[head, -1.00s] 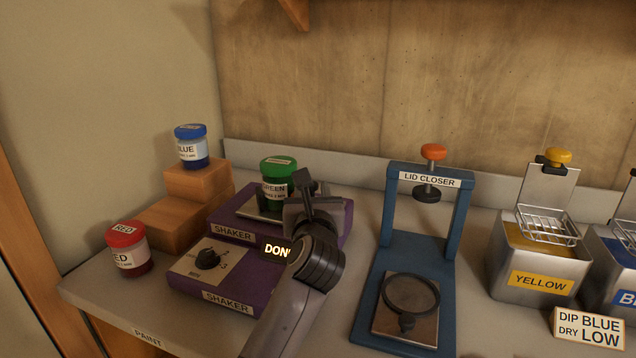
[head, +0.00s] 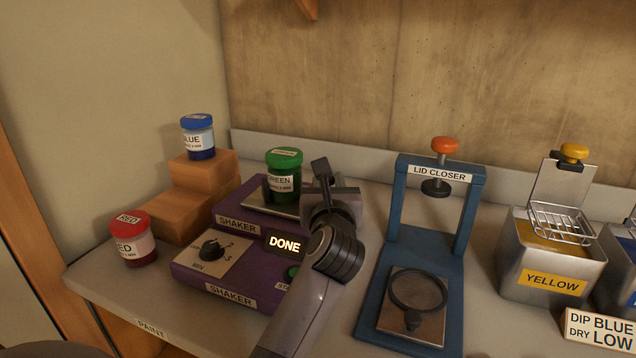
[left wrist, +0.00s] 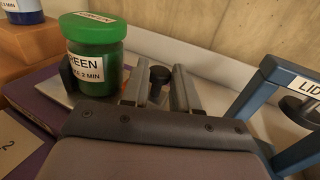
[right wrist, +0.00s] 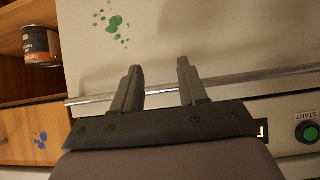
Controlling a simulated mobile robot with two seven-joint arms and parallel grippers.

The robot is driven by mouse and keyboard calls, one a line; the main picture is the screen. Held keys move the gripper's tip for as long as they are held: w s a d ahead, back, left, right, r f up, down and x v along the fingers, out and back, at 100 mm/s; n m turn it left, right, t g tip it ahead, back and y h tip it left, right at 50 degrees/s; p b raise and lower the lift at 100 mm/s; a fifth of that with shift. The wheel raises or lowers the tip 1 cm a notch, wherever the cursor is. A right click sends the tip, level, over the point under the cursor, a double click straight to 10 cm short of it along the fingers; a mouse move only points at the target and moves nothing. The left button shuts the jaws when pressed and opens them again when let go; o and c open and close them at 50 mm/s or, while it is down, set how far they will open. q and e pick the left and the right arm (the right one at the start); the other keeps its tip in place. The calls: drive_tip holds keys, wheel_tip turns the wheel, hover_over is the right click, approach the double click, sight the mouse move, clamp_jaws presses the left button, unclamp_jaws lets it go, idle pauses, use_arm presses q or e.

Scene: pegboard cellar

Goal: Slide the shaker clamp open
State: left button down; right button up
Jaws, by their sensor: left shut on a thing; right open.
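The purple shaker (head: 222,279) stands on the bench, its display reading DONE (head: 284,244). The green jar (head: 284,178) stands upright on the shaker's plate and shows in the left wrist view (left wrist: 92,50). My left gripper (head: 325,185) is just right of the jar, shut on the shaker clamp's dark knob (left wrist: 159,76), which shows between its fingers (left wrist: 160,92). A gap shows between jar and fingers. A dark clamp jaw (left wrist: 68,74) stands at the jar's left side; the clamp's other jaw is mostly hidden. My right gripper (right wrist: 158,85) is open and empty, away from the shaker.
The blue lid closer (head: 436,180) stands right of my left arm. A blue jar (head: 198,138) sits on orange blocks and a red jar (head: 134,238) on the bench at left. The yellow dip tank (head: 550,260) is at right. A can (right wrist: 40,46) sits on a shelf.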

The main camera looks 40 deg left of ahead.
use_arm(q)
drive_tip(key=shift+w+d, duration=0.25)
drive_tip(key=shift+d, duration=0.85)
drive_tip(key=c, duration=1.2)
unclamp_jaws()
drive_tip(key=shift+a, duration=0.1)
wheel_tip(320, 180, up, 20)
drive_tip(key=shift+f+p, duration=0.1)
drive_tip(key=shift+p, duration=0.7)
